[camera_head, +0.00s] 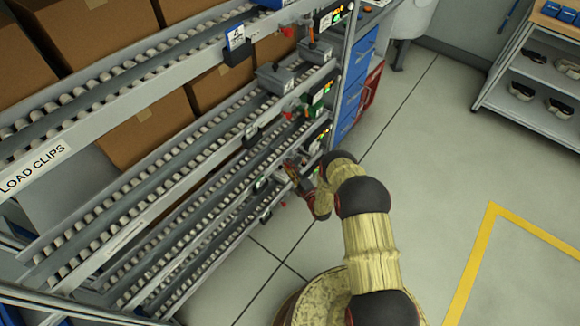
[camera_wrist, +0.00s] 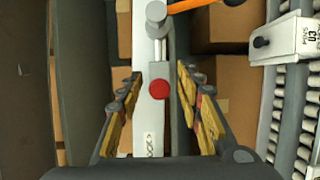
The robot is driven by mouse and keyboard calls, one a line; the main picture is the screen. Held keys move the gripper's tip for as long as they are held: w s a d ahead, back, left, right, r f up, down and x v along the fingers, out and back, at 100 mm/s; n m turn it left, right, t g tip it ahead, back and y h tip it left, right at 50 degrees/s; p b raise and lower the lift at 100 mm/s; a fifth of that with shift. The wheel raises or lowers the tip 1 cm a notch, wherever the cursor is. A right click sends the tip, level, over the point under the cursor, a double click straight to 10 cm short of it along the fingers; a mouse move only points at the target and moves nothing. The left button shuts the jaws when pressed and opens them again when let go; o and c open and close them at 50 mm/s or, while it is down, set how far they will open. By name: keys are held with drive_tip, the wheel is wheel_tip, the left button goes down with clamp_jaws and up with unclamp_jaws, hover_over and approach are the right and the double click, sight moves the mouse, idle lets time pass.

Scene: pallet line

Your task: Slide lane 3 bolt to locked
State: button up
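A red round knob (camera_wrist: 159,89) sits on a pale rail (camera_wrist: 153,50) in the middle of the wrist view. A grey metal cylindrical fitting (camera_wrist: 156,14) stands on the same rail above it in the picture. I cannot tell whether the bolt is locked. My gripper (camera_wrist: 160,95) is open, with one yellow-padded finger on each side of the knob and a gap on both sides. In the head view my gripper (camera_head: 302,178) is at the end of the lower flow rack lanes, where the knob is too small to make out.
The flow rack (camera_head: 130,95) has several roller lanes with cardboard boxes (camera_head: 150,125).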

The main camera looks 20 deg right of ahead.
drive_tip(key=v, duration=1.1)
drive_tip(key=shift+s+d, duration=0.2)
drive_tip(key=shift+s, duration=0.2)
